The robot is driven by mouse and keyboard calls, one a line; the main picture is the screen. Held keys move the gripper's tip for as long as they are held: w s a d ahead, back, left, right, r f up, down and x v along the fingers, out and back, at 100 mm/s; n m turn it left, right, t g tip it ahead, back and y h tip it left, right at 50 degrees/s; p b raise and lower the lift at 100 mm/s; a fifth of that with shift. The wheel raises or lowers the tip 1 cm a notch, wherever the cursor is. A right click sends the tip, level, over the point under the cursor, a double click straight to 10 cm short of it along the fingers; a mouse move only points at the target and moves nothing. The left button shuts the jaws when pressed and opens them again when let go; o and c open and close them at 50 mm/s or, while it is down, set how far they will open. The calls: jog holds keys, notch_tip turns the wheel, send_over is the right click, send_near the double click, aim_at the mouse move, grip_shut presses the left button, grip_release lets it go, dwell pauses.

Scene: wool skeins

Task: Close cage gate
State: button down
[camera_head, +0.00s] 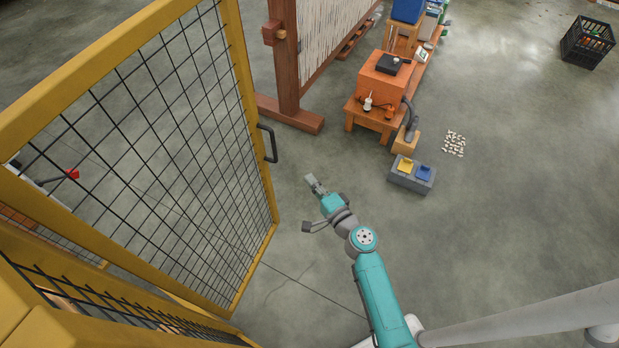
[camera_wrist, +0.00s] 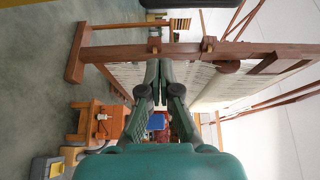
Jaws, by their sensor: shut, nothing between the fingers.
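The cage gate (camera_head: 245,95) is a yellow frame filled with black wire mesh. It stands swung out at an angle from the yellow cage frame (camera_head: 25,310) at the lower left of the head view. A dark bar handle (camera_head: 269,142) sits on its right-hand edge. My gripper (camera_head: 311,181) is to the right of the handle and a little nearer, apart from the gate. In the wrist view my gripper (camera_wrist: 160,65) has its fingers together with nothing between them. The gate does not show in the wrist view.
A wooden loom (camera_head: 287,60) with pale threads stands beyond the gate; it fills the middle of the wrist view. An orange box on a wooden bench (camera_head: 384,75) and a grey block with yellow and blue pieces (camera_head: 411,176) are to the right. A black crate (camera_head: 587,43) is far right. Floor between is clear.

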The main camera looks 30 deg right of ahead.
jog(key=w+a, duration=0.4)
jog(key=w, duration=0.5)
jog(key=shift+w, duration=0.35)
jog(key=shift+a, duration=0.15)
